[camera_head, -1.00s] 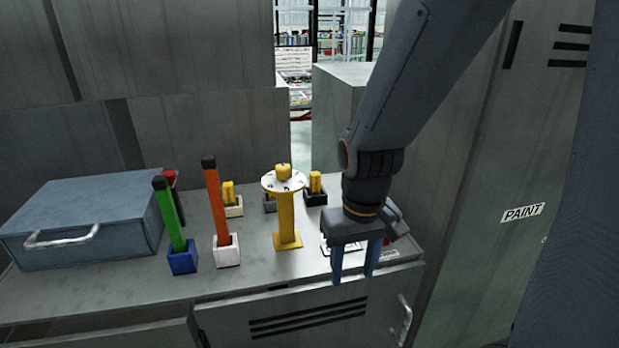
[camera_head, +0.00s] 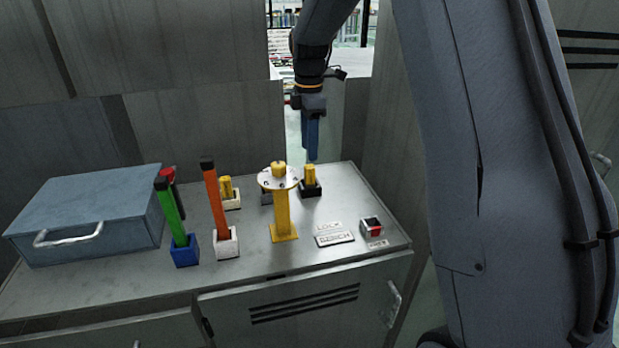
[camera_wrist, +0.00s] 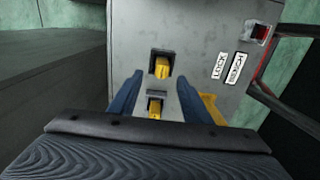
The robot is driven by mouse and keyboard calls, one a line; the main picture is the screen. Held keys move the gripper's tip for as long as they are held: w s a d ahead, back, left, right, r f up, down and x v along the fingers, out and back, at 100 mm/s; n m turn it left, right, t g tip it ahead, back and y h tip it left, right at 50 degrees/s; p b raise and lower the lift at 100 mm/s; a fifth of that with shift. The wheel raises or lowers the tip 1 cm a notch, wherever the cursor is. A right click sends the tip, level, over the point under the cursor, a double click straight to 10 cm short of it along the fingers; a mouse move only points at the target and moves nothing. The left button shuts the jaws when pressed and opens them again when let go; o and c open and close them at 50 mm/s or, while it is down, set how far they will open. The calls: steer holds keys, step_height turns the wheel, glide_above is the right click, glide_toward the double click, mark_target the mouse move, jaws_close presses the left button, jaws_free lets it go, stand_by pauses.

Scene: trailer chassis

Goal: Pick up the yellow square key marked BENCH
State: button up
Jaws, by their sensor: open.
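Another (camera_head: 227,187) is in a white holder (camera_head: 232,203) to the left. A third yellow key (camera_wrist: 155,106) shows in a grey holder in the wrist view. No BENCH mark is legible on any key. My gripper (camera_head: 312,158) is open, pointing down just above the right key. Its blue fingers (camera_wrist: 160,80) are apart with nothing held.
A yellow post with a round disc (camera_head: 283,215) stands just left of the right key. Green (camera_head: 170,212) and orange (camera_head: 215,200) sticks stand further left, beside a blue-grey box (camera_head: 90,215). LOCK and BENCH plates (camera_head: 334,239) and a red-lined cup (camera_head: 372,228) are at front right.

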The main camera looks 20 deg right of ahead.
mark_target(309, 166)
steer(key=f+p, duration=0.2)
steer(key=f, duration=0.5)
steer(key=shift+s+f+p, duration=0.1)
steer(key=shift+s+p, duration=0.1)
steer(key=shift+p, duration=0.15)
jaws_close()
